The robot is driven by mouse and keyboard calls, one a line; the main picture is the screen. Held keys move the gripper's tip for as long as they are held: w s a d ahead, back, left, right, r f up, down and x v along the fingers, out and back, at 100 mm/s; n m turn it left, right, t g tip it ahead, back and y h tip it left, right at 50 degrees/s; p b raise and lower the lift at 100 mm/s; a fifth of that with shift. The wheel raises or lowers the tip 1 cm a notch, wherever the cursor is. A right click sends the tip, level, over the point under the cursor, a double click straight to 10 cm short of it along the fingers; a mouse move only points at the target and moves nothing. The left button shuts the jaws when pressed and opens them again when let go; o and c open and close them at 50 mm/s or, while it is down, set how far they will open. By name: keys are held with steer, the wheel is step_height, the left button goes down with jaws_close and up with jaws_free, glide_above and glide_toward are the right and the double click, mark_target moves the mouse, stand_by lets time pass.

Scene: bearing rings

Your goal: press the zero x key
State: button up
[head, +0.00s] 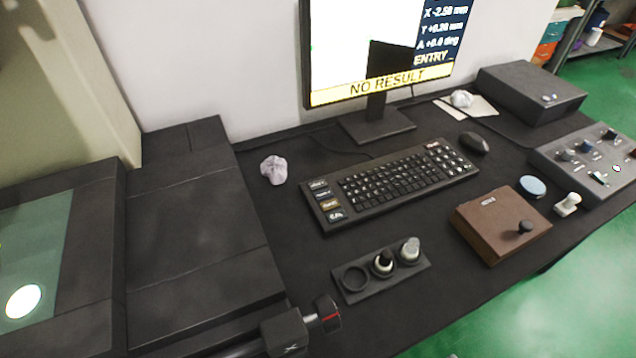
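A black keyboard (392,184) lies on the dark desk below the monitor. The labels are too small to read, so I cannot tell which is zero x. The monitor (459,64) reads about X -2.58 mm, Y +0.20 mm, A +0.0 deg, ENTRY and NO RESULT. My gripper is not in view, and nothing covers the keyboard.
A mouse (474,143) and a grey control box (560,158) are right. A dark machine (195,240) with a red-marked knob (327,313) is left.

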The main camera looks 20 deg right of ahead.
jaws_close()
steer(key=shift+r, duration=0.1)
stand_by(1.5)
